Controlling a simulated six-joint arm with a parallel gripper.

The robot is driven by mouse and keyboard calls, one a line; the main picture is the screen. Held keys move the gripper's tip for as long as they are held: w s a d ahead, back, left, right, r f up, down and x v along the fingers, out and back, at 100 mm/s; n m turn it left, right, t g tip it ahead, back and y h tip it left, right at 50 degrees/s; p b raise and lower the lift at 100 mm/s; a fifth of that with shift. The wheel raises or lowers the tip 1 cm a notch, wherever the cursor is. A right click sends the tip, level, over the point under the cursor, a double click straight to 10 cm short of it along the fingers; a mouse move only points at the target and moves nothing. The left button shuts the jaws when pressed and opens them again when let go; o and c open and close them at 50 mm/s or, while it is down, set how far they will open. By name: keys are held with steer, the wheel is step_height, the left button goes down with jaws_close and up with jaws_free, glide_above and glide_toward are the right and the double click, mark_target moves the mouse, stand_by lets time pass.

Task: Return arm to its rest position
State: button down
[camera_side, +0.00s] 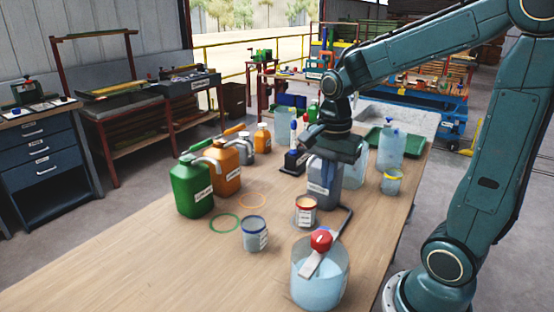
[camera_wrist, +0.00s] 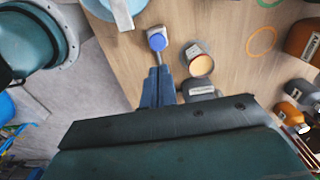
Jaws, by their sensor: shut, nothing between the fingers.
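My gripper (camera_side: 322,182) points down over the wooden table (camera_side: 150,262) in the side view, in front of or beside a grey labelled canister (camera_side: 323,200). I cannot tell whether they touch. In the wrist view the blue fingers (camera_wrist: 158,86) are together with nothing between them. Just beyond their tips is a round blue-topped part (camera_wrist: 157,40). My arm reaches in from the right and bends down to the gripper.
A tin with orange contents (camera_side: 306,206), a grey tin (camera_side: 254,236) and a beaker with a red-knobbed part (camera_side: 320,276) stand nearby. Green (camera_side: 192,190) and orange (camera_side: 228,172) jugs stand left. Clear bottles stand right. The table's front left is clear.

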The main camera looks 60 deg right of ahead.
steer(key=s+a+r+n+t, duration=0.5)
steer(key=s+a+r+n, duration=0.1)
steer(key=n, duration=1.1)
steer(key=shift+s+a+r+n, duration=0.35)
steer(key=shift+s+a, duration=0.3)
steer(key=shift+s, duration=0.55)
